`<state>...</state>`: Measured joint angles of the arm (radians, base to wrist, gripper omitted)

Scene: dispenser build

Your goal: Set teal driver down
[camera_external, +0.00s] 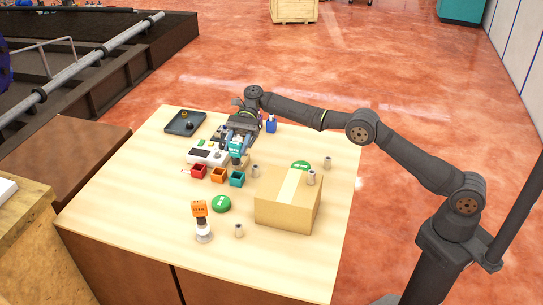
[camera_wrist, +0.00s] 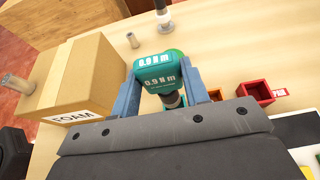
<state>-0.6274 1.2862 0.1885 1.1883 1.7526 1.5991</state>
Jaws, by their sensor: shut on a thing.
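The teal driver (camera_external: 235,149), marked "0.9 N m", is held by my gripper (camera_external: 238,141) over the middle-left of the table. In the wrist view my gripper's blue fingers (camera_wrist: 164,88) are shut on the sides of the teal driver (camera_wrist: 158,70). Its dark lower part points down between the fingers. I cannot tell whether its lower end touches anything. An orange driver (camera_external: 200,209) stands upright on a pale round base near the table's front.
Red (camera_external: 199,172), orange (camera_external: 217,175) and teal (camera_external: 237,179) bins stand just in front of my gripper. A cardboard box (camera_external: 282,212), green discs (camera_external: 221,204) and several grey cylinders are nearby. A white device (camera_external: 203,157) sits left; a dark tray (camera_external: 180,127) lies farther back.

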